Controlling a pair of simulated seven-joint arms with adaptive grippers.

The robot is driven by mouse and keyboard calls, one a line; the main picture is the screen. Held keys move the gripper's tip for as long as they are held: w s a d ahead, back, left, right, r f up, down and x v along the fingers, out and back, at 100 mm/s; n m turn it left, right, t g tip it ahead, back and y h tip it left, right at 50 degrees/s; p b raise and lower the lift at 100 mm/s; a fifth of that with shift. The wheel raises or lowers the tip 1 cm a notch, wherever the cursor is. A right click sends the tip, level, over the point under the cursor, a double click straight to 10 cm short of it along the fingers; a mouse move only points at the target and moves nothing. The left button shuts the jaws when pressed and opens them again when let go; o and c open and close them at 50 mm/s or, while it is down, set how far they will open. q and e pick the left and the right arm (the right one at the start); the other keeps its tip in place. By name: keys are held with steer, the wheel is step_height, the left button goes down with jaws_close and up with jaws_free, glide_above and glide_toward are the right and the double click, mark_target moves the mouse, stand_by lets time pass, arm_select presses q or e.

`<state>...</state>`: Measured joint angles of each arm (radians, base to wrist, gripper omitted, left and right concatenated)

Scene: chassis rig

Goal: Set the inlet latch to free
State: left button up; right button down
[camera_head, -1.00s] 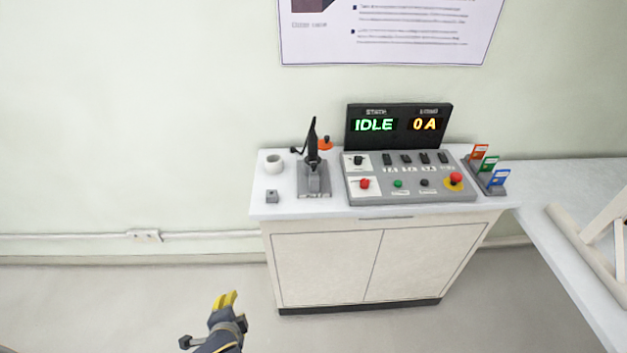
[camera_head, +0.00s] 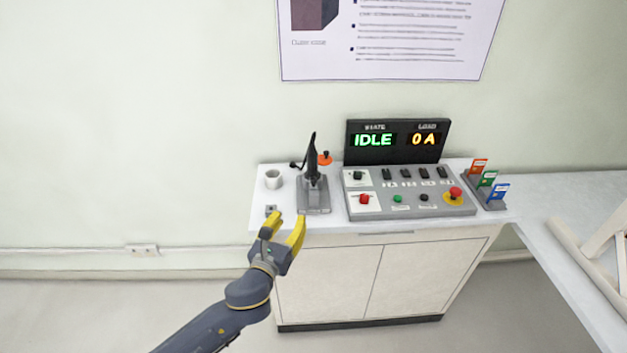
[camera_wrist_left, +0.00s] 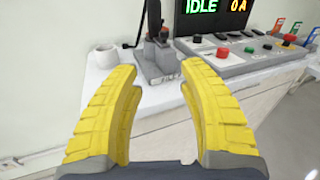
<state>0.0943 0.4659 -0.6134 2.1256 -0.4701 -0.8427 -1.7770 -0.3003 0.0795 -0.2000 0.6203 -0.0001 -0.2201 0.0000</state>
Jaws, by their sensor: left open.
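My left gripper (camera_head: 284,226) is open and empty in front of the cabinet's front left edge; its yellow fingers also show in the left wrist view (camera_wrist_left: 158,75). Beyond it a black upright lever on a grey base (camera_head: 314,195) stands on the cabinet top; it also shows in the left wrist view (camera_wrist_left: 160,60). The sloped grey control panel (camera_head: 430,205) has a black knob (camera_head: 358,175), a row of black switches and red, green and black buttons. I cannot read which control is the inlet latch. The right gripper is out of view.
A black display (camera_head: 397,142) reads IDLE and 0 A. A white cup (camera_head: 273,179) and a small grey block (camera_head: 271,209) stand left of the lever. Orange, green and blue cards (camera_head: 498,191) stand right of the panel. A side table (camera_head: 560,190) adjoins.

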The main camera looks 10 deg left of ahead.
mark_target(312, 181)
arm_select(q)
steer(key=shift+m+h, duration=0.4)
steer(key=shift+m, duration=0.4)
steer(key=w+d, duration=0.1)
steer(key=w, duration=0.5)
steer(key=w+d, duration=0.1)
steer(key=w, duration=0.5)
steer(key=w+d, duration=0.1)
steer(key=w, duration=0.4)
steer(key=shift+w+d+r, duration=0.2)
steer(key=shift+w+r, duration=0.05)
steer(key=shift+w, duration=0.15)
steer(key=shift+o, duration=0.2)
